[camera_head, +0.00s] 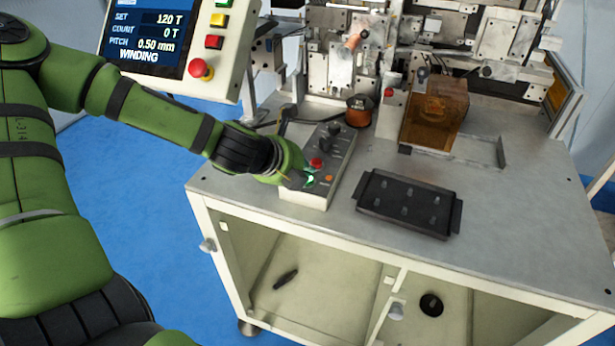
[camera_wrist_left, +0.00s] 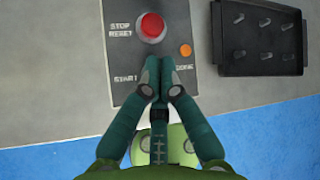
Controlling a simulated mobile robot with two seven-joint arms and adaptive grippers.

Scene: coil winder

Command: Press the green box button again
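The grey control box (camera_head: 322,165) sits on the machine table at its front left. It carries a red stop/reset button (camera_head: 316,163), an orange lamp (camera_head: 329,179) and black knobs. A small green patch at the green start button (camera_head: 310,175) shows beside my left gripper (camera_head: 303,178). In the left wrist view, the box (camera_wrist_left: 130,60), red button (camera_wrist_left: 151,28) and orange lamp (camera_wrist_left: 185,50) lie just beyond my left gripper (camera_wrist_left: 164,68). Its fingertips are together, empty, over the START label area, hiding the green button. Contact cannot be told. My right gripper is out of view.
A black tray with pegs (camera_head: 408,203) lies right of the box. The winder (camera_head: 430,50) stands behind, with a copper spool (camera_head: 358,110) and an amber cover (camera_head: 435,112). The display panel (camera_head: 180,45) reads WINDING, SET 120 T, COUNT 0 T.

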